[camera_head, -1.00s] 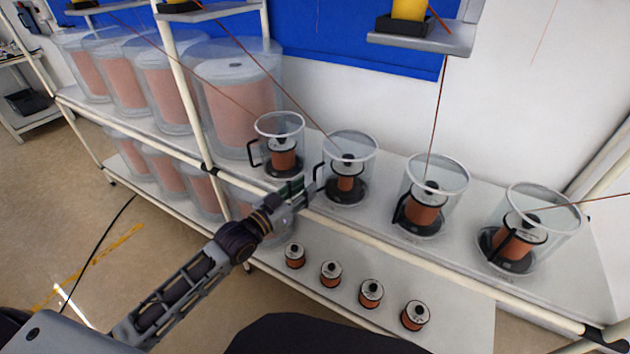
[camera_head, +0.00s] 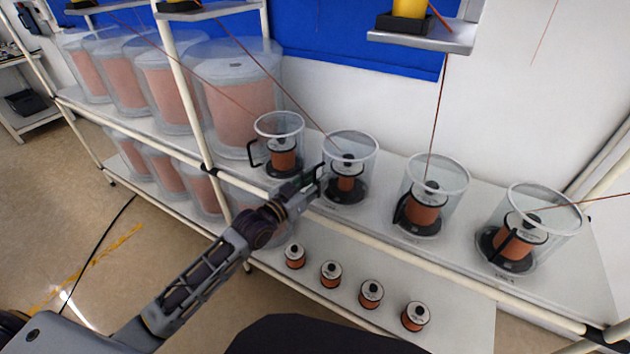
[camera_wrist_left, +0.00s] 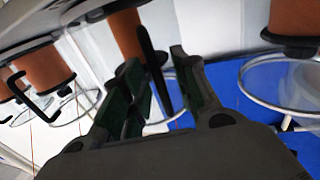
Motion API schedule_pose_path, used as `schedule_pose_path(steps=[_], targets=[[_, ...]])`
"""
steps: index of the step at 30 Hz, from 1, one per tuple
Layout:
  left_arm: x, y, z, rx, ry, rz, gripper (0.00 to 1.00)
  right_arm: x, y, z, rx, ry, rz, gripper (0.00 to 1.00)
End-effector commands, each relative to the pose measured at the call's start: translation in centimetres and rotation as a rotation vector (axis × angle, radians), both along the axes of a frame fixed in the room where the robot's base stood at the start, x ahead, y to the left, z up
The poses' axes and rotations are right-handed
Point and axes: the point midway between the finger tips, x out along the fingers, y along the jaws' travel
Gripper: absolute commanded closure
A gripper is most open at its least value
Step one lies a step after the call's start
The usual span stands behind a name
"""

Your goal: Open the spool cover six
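Several clear spool covers stand in a row on the upper shelf, each around a copper spool on a black base. My left gripper (camera_head: 306,186) is at the black handle (camera_head: 319,173) of the second clear cover from the left (camera_head: 366,143), which surrounds a copper spool (camera_head: 346,183). In the left wrist view, my left gripper (camera_wrist_left: 160,92) has its green-padded fingers apart, with the black handle (camera_wrist_left: 154,60) between them; contact is not clear. No numbers are readable, so I cannot tell which cover is six. My right gripper is not in view.
Neighbouring covers stand left (camera_head: 279,124) and right (camera_head: 448,178). A pale rail (camera_head: 398,254) edges the upper shelf (camera_head: 385,217). Small copper spools (camera_head: 371,293) stand on the lower shelf. Large clear drums (camera_head: 238,95) fill the left side. Thin copper wires run overhead.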

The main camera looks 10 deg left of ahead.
Motion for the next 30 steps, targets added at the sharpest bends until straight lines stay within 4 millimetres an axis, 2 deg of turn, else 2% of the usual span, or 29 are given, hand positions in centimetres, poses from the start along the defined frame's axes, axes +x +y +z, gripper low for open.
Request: schedule_pose_path(steps=[5, 12, 30], targets=[[0.0, 0.0, 0.0, 0.0, 0.0, 0.0, 0.72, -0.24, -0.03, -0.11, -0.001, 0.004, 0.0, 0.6], [-0.01, 0.0, 0.0, 0.0, 0.0, 0.0, 1.0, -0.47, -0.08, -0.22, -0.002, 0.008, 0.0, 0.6], [0.2, -0.25, -0.03, -0.001, 0.0, 0.001, 1.0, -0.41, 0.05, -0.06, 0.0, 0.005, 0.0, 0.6]])
